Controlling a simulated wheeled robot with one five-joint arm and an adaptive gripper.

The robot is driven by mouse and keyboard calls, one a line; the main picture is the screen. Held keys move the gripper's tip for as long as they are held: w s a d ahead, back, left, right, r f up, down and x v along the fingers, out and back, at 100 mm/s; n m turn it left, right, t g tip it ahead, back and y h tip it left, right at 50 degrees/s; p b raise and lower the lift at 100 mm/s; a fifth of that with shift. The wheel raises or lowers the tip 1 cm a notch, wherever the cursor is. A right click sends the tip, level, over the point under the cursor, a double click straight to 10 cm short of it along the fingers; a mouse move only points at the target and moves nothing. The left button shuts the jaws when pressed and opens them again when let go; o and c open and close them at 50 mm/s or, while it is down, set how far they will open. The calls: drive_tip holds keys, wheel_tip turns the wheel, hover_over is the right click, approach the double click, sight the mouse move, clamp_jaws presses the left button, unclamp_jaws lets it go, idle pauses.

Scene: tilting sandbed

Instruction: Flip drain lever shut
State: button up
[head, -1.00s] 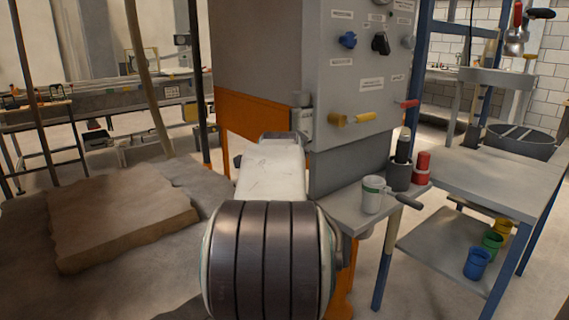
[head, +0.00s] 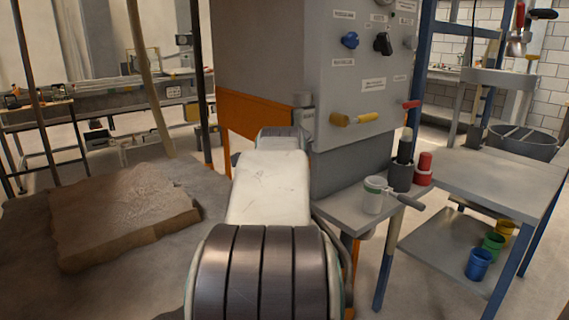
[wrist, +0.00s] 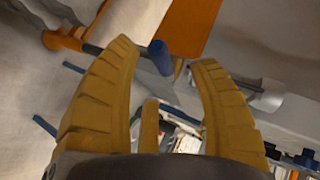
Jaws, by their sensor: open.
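My gripper (wrist: 163,54) is open in the wrist view, with two curved yellow fingers apart. A short blue cylindrical grip (wrist: 160,57) shows between the fingertips, with a grey plate behind it. I cannot tell whether it touches a finger or whether it is the drain lever. In the head view, the grey control panel (head: 345,85) carries a yellow-handled lever (head: 355,119) and a red-handled lever (head: 411,104), both lying roughly sideways. The panel labels are too small to read. My own arm hides my gripper in the head view.
A brown sand slab (head: 120,215) lies on the bed at left. A small grey table (head: 345,205) at right holds a mug (head: 373,195), a dark holder (head: 400,176) and a red container (head: 424,168). Several coloured cups stand on a lower shelf. An orange panel (head: 255,120) stands behind my arm.

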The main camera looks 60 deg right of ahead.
drive_tip(key=v, duration=0.8)
drive_tip(key=shift+a, duration=0.1)
idle(0.4)
